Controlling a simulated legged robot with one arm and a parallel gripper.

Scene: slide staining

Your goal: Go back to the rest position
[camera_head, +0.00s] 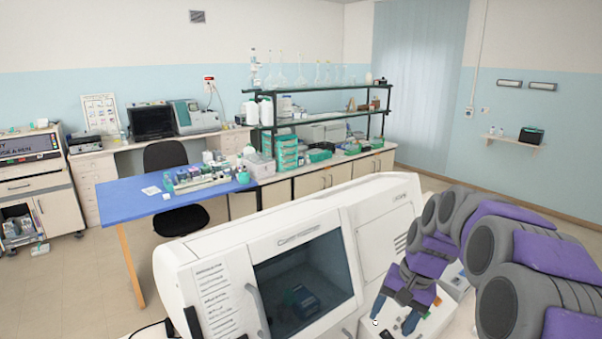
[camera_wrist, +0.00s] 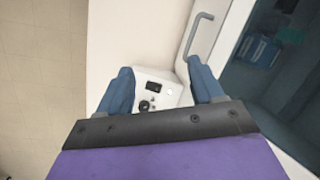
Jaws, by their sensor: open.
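My gripper (camera_head: 394,318) is at the lower right in the head view, in front of the right part of a white staining machine (camera_head: 375,222). In the wrist view my gripper (camera_wrist: 160,88) shows two blue fingers spread apart with nothing between them. Beyond the fingers is a small control panel (camera_wrist: 158,90) with a dark display and knobs. The machine's door handle (camera_wrist: 198,35) is just right of the panel, apart from the fingers as far as I can tell. The machine's dark window (camera_head: 305,280) is closed, and a blue item shows dimly behind it.
A blue table (camera_head: 125,195) with bottles and racks stands behind the machine at the left. A black chair (camera_head: 180,215) is beside it. A shelved lab bench (camera_head: 320,175) stands at the back. Floor (camera_head: 80,290) is clear at the left.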

